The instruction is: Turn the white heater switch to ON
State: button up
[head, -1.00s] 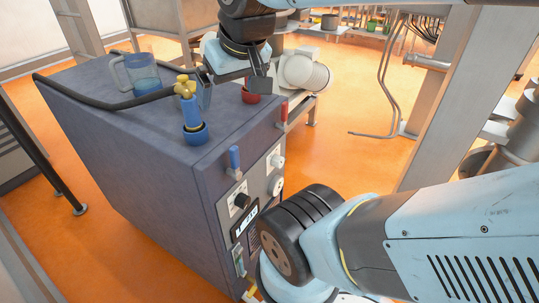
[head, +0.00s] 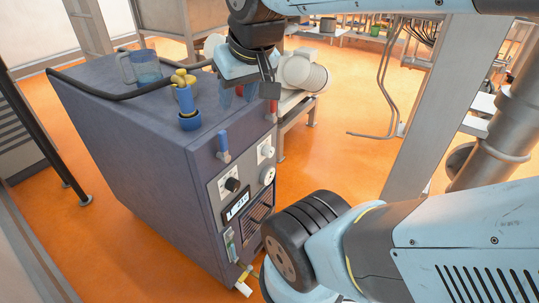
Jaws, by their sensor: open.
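A dark blue-grey cabinet (head: 120,135) has a light control panel (head: 217,199) on its front side. Two white controls show on the panel: an upper white knob (head: 266,151) and a round white one (head: 268,175) just below it. I cannot tell which is the heater switch, and no ON marking is readable. A black knob (head: 232,184) is left of them, above a small display (head: 237,205). My gripper (head: 249,92) is open and points down above the cabinet's top near the front edge, above the panel and apart from the white controls. Its fingertips are partly hard to make out.
A blue handle (head: 223,147) and a red handle (head: 272,108) stick out at the cabinet's upper front edge. Orange floor (head: 340,160) is open to the right.

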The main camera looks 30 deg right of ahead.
aim_at(267, 150)
jog(key=u, duration=0.2)
jog(key=k, duration=0.2)
jog(key=u, duration=1)
jog(key=k, duration=1.5)
jog(key=z, duration=1.1)
jog(key=i, duration=0.5)
